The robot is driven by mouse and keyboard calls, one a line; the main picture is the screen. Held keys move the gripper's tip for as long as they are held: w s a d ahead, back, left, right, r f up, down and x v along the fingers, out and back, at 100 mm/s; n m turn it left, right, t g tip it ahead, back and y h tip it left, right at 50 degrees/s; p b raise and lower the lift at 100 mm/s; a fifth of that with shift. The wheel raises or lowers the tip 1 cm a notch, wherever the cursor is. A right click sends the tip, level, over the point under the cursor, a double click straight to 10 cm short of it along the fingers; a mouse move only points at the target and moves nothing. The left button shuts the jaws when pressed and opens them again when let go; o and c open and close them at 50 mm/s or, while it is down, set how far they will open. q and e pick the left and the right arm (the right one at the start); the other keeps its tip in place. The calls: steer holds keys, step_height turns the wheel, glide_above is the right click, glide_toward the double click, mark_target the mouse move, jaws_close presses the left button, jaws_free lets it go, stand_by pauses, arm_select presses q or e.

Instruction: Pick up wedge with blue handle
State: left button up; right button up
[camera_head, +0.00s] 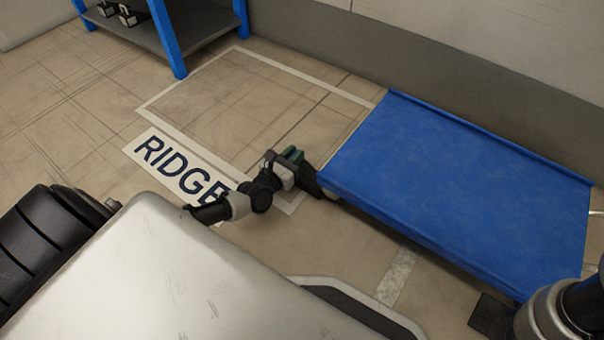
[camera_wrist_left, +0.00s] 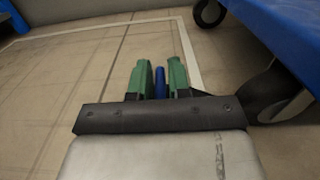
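My left gripper (camera_head: 292,155), with green fingers, is at the left end of the blue cart, low near the floor. In the left wrist view the two green fingers (camera_wrist_left: 160,75) stand on either side of a short upright blue handle (camera_wrist_left: 160,84). The gap on each side is very narrow, and I cannot tell whether the fingers press on it. My right gripper is not clearly in view.
The cart with a blue top (camera_head: 460,190) stands right of the left gripper, and its dark wheel (camera_wrist_left: 272,95) is close by. A blue-framed shelf (camera_head: 165,35) is at the upper left. A floor sign reads RIDGE (camera_head: 180,170). The white-outlined floor area is clear.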

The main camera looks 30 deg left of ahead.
arm_select(q)
jaws_close()
stand_by(1.0)
